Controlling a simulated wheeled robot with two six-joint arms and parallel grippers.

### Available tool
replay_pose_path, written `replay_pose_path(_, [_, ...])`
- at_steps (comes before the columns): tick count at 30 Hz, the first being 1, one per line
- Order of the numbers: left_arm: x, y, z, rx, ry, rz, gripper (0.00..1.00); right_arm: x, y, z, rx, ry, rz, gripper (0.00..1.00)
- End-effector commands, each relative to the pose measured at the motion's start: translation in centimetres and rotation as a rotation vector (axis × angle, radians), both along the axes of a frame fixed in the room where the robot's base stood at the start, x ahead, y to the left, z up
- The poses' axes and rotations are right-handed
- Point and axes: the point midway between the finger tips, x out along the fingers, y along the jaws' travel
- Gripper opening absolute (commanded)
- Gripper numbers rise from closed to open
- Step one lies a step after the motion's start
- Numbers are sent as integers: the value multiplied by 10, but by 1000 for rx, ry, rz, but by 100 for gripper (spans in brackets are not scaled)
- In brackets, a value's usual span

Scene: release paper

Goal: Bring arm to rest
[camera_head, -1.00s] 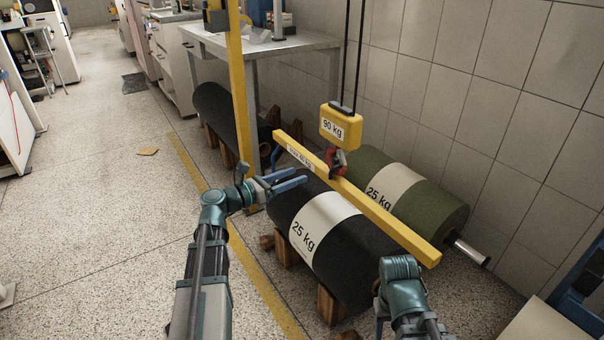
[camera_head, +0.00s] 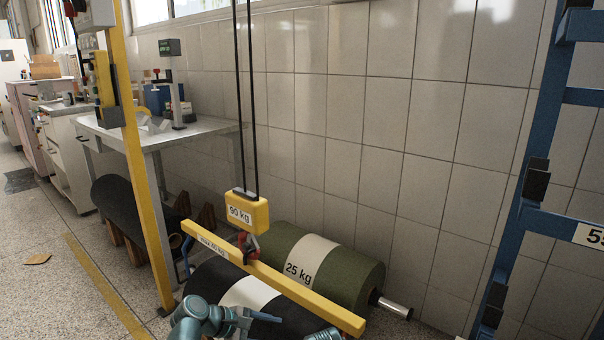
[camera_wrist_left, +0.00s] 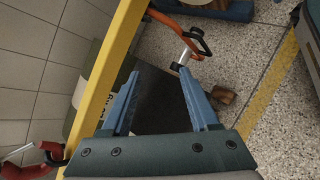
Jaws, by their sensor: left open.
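My left gripper (camera_head: 252,317) is at the bottom of the head view, over the dark 25 kg roll (camera_head: 208,282) and on the near side of the yellow lifting beam (camera_head: 300,288). In the left wrist view its two blue fingers (camera_wrist_left: 160,76) are apart with nothing gripped between them. The yellow beam (camera_wrist_left: 103,85) runs beside the fingers, and an orange hook (camera_wrist_left: 196,42) shows beyond the right fingertip. Of my right arm, only a teal edge shows at the bottom of the head view; its gripper is out of sight.
The beam hangs from a yellow 90 kg hoist block (camera_head: 247,212). A green 25 kg roll (camera_head: 345,272) lies behind it by the tiled wall. A blue rack (camera_head: 530,220) stands at right, a yellow post (camera_head: 140,170) and grey table (camera_head: 165,135) at left.

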Motion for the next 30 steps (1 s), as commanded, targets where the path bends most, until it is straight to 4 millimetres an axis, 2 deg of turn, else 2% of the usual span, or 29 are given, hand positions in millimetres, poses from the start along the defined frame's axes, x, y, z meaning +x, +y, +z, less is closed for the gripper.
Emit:
replay_pose_path(1, [-25,-22,-12,137,-42,-156,61,0,0,6,0,0,0,50])
replay_pose_path(3, [-53,-38,-33,327,-104,-386,61,0,0,10,-1,0,0,50])
replay_pose_path(5, [-75,-44,-46,468,-151,-574,61,0,0,13,-1,1,0,50])
replay_pose_path(9, [-112,-45,-62,714,-228,-951,61,0,0,18,-1,1,1,50])
replay_pose_path(16, [-148,-32,-64,981,-284,-1447,61,0,0,25,-2,0,1,50])
replay_pose_path(18, [-155,-27,-60,1047,-289,-1587,61,0,0,27,-2,0,1,50])
replay_pose_path(21, [-152,-25,-32,1040,-286,-1569,61,0,0,55,-1,1,0,50])
replay_pose_path(26, [-151,-25,0,1039,-285,-1565,61,0,0,88,-1,0,-1,50])
replay_pose_path(30, [-151,-25,38,1037,-285,-1562,61,0,0,125,-1,2,-2,50])
